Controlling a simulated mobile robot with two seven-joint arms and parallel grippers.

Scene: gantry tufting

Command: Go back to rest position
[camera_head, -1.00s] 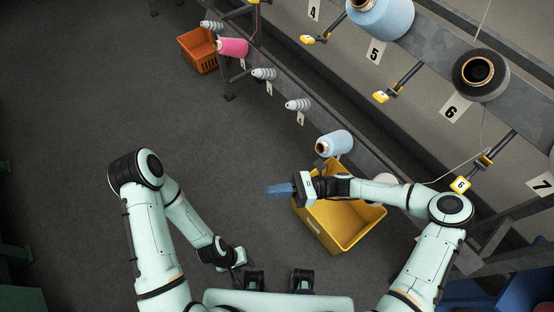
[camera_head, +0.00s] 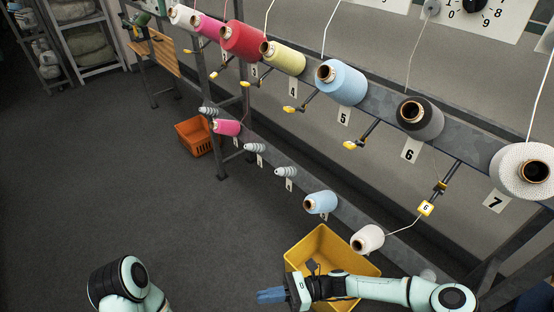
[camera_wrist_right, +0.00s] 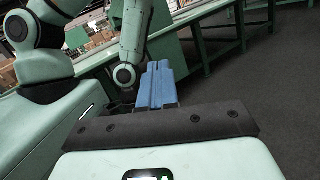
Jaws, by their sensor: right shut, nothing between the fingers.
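My right gripper (camera_head: 272,295) is at the bottom middle of the head view, its blue fingers pointing left. The fingers are together and hold nothing; the wrist view shows the same blue fingers (camera_wrist_right: 157,86) side by side. The right forearm reaches in from the right, in front of the yellow bin (camera_head: 360,268). Part of my left arm (camera_head: 118,283) shows at the bottom left. The left gripper is out of frame in the head view, and I cannot make it out in the right wrist view.
Numbered cones of yarn line the upper rail, including a blue cone (camera_head: 345,84) and a black cone (camera_head: 424,120). The lower rail holds a small blue cone (camera_head: 322,202) and a white cone (camera_head: 368,240). An orange crate (camera_head: 194,137) stands on the floor. The floor at left is clear.

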